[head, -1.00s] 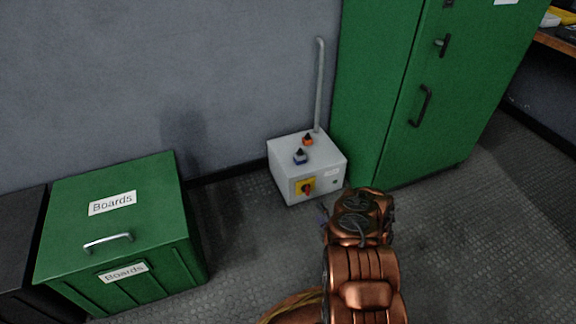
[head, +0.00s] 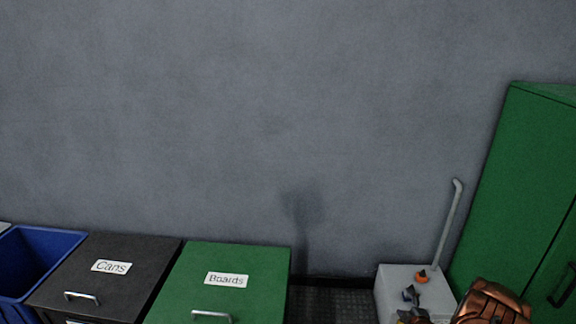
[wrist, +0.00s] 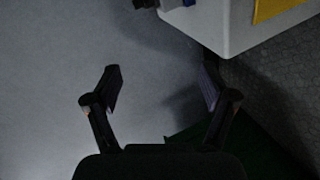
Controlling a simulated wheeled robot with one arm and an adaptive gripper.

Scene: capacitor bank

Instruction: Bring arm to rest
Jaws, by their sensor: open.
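My copper-coloured arm (head: 492,303) shows at the bottom right of the head view, in front of the grey box. In the wrist view my gripper (wrist: 160,88) has its two dark fingers spread wide apart with nothing between them. The grey wall shows behind the gap. In the head view the fingers are at best partly visible at the bottom edge.
The grey box (head: 392,287) with an orange-collared knob (head: 422,276) and a pipe (head: 449,222) stands close to my arm. A green cabinet (head: 520,180) is at right. A green Boards bin (head: 258,262), black Cans bin (head: 142,252) and blue bin (head: 50,243) stand left.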

